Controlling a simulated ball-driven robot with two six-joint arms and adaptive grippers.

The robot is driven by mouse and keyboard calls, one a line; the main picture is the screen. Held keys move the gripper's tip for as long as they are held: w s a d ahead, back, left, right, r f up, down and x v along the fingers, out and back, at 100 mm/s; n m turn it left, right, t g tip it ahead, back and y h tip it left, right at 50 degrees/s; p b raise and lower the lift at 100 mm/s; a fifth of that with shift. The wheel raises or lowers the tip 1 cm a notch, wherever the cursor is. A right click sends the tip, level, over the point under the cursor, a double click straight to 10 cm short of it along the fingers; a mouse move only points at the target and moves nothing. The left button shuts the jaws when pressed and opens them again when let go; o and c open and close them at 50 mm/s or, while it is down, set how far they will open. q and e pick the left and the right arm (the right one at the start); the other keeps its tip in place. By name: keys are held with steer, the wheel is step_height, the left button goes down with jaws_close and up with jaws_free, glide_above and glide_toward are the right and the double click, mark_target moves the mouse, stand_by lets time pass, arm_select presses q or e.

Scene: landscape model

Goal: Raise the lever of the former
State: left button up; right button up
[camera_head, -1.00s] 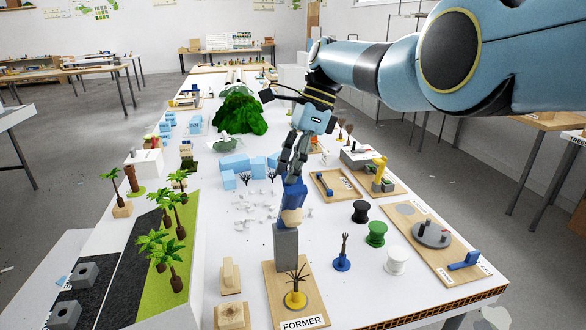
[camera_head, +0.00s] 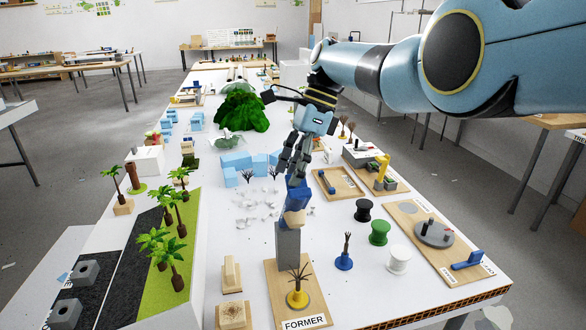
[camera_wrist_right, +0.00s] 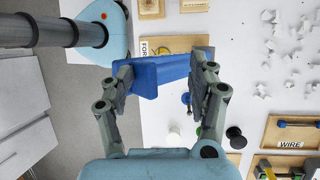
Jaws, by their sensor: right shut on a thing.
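The former stands at the near end of the long white table: a wooden base (camera_head: 283,285) labelled FORMER, a grey post (camera_head: 288,246) and a blue lever (camera_head: 297,197) above it. A wire tree on a yellow disc (camera_head: 298,299) sits on the base. My right gripper (camera_head: 293,180) reaches down from above and is shut on the blue lever. In the right wrist view the lever (camera_wrist_right: 160,75) lies across between the two fingers (camera_wrist_right: 165,80). The gripper hides the lever's far end in the head view. My left gripper does not show.
Black, green and white spools (camera_head: 379,232) and a blue-based wire tree (camera_head: 344,262) stand right of the former. A wooden board with a grey disc (camera_head: 434,233) is farther right. Small wooden blocks (camera_head: 232,275) stand close on the left. White scraps lie beyond.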

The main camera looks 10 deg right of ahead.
steer(key=shift+d+f, duration=0.15)
steer(key=shift+f, duration=0.05)
steer(key=v, duration=1.2)
steer(key=shift+r, duration=0.2)
